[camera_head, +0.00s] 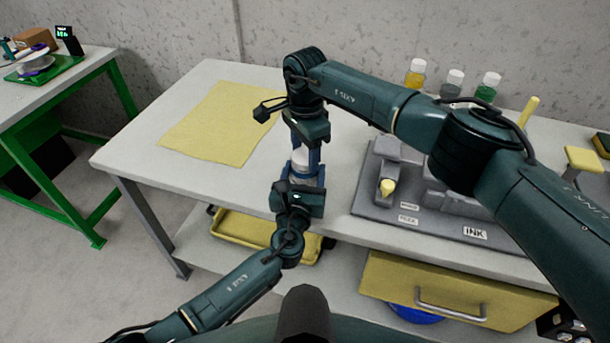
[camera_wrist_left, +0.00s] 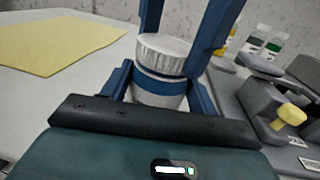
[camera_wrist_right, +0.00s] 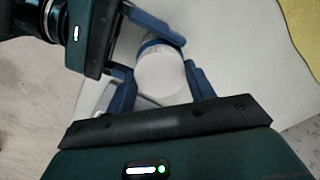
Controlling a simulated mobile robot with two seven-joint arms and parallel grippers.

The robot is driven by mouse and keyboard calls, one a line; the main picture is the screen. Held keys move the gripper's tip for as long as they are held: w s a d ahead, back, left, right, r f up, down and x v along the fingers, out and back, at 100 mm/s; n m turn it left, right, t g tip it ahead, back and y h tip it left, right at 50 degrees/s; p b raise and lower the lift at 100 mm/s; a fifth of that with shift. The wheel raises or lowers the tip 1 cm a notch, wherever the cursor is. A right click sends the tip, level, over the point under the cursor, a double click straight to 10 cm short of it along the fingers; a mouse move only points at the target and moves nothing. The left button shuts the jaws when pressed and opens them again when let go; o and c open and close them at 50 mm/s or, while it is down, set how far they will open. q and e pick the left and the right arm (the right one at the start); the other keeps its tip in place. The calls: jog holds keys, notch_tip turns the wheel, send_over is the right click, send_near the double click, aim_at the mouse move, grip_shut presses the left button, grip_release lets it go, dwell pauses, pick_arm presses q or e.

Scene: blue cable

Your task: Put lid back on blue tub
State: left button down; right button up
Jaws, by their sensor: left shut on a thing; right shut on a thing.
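The tub (camera_wrist_left: 158,94) is a small pale cylinder with a blue band near its top, held above the near edge of the table. My left gripper (camera_head: 304,172) is shut on its body from the near side. A whitish ribbed lid (camera_wrist_left: 164,50) sits at the top of the tub, looking level in the left wrist view. My right gripper (camera_head: 305,150) reaches down from above and is shut on the lid; its blue fingers flank it. The right wrist view shows the lid's pale round top (camera_wrist_right: 160,78). Whether the lid is fully seated I cannot tell.
A yellow mat (camera_head: 222,122) lies on the bare left part of the table (camera_head: 140,165). A grey ink station (camera_head: 440,208) stands on the right, with several bottles (camera_head: 450,82) behind it. A yellow drawer (camera_head: 440,300) and a yellow tray (camera_head: 245,229) are below.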

jog(key=m, duration=0.4)
jog(key=shift+m, duration=0.3)
jog(key=m, duration=1.3)
pick_arm(q)
jog(key=shift+a, duration=0.1)
pick_arm(e)
jog(key=m, duration=0.4)
jog(key=shift+m, duration=0.3)
jog(key=m, duration=0.8)
jog(key=shift+m, duration=0.3)
jog(key=m, duration=0.4)
jog(key=shift+f+m, duration=0.1)
jog(key=shift+m, duration=0.3)
jog(key=o, duration=1.2)
jog(key=shift+c, duration=0.2)
